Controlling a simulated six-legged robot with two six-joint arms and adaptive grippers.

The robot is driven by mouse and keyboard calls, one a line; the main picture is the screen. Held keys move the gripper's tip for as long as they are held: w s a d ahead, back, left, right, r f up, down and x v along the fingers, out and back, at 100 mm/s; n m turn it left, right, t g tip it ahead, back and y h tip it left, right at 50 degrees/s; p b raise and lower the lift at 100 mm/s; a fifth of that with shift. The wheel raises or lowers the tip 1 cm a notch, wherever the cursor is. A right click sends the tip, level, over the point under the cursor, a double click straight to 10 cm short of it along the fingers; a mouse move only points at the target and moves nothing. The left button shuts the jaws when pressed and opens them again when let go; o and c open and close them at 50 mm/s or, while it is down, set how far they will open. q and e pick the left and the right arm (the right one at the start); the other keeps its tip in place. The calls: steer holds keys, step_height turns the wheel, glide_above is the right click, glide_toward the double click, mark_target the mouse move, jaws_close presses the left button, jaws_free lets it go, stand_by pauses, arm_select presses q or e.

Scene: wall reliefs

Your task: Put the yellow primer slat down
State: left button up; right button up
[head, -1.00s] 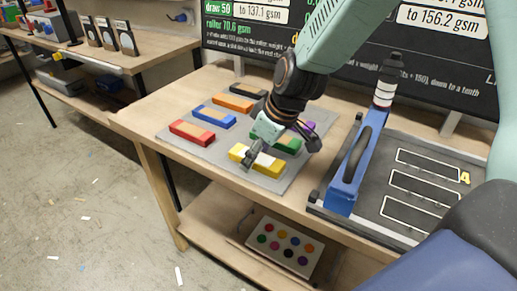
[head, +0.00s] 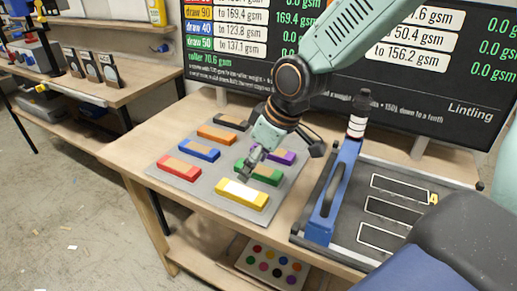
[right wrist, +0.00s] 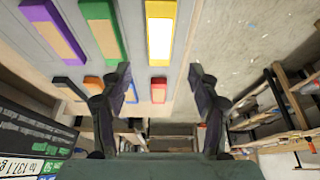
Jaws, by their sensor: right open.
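The yellow primer slat (head: 243,194), with a pale strip along its top, lies flat at the front right of the grey mat (head: 206,192). The yellow slat also shows at the top of the right wrist view (right wrist: 161,30). My right gripper (head: 249,163) is above the mat, just behind the yellow slat and close to the green slat (head: 264,174). In the right wrist view its two fingers (right wrist: 160,78) are spread with nothing held between them. The yellow slat is apart from the fingers. My left gripper is not in view.
Red (head: 179,167), blue (head: 199,150), orange (head: 216,135), black (head: 234,122) and purple (head: 281,156) slats share the mat. A dark tray with a blue press (head: 327,209) stands to the right. A board (head: 350,65) stands behind. Bare tabletop lies left of the mat.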

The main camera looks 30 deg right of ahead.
steer(key=shift+v, duration=0.95)
steer(key=shift+s, duration=0.1)
